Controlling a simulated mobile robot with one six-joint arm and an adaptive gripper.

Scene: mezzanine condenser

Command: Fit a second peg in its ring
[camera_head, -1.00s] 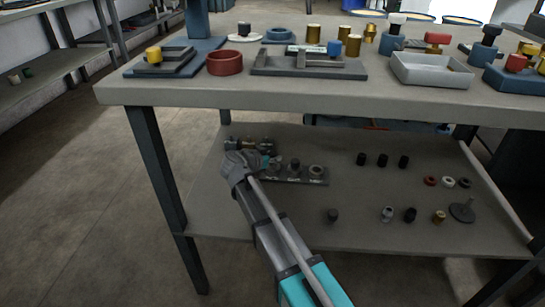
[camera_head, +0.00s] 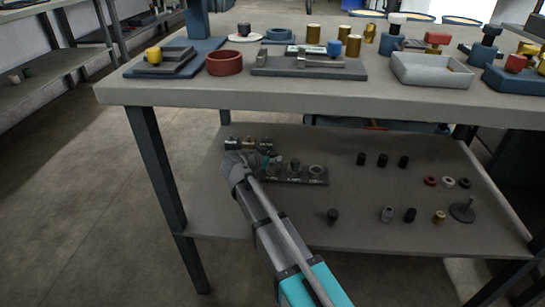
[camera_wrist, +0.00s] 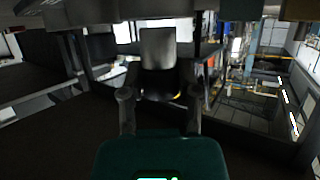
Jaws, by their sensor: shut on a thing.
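My gripper (camera_head: 242,162) is low over the lower shelf, at the left end of a dark ring block (camera_head: 310,181). In the wrist view my gripper (camera_wrist: 159,98) is shut on a peg (camera_wrist: 158,48), a grey cylinder with a darker part nearer the palm. In the head view the held peg cannot be made out clearly behind the gripper. The block has a row of rings. The right ring (camera_head: 316,170) looks empty. A dark peg (camera_head: 295,164) stands at the middle ring. The left ring (camera_head: 273,169) is close beside my gripper, and its contents are unclear.
A small rack with several fittings (camera_head: 250,143) lies behind my gripper. The tabletop (camera_head: 180,93) overhangs the shelf.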

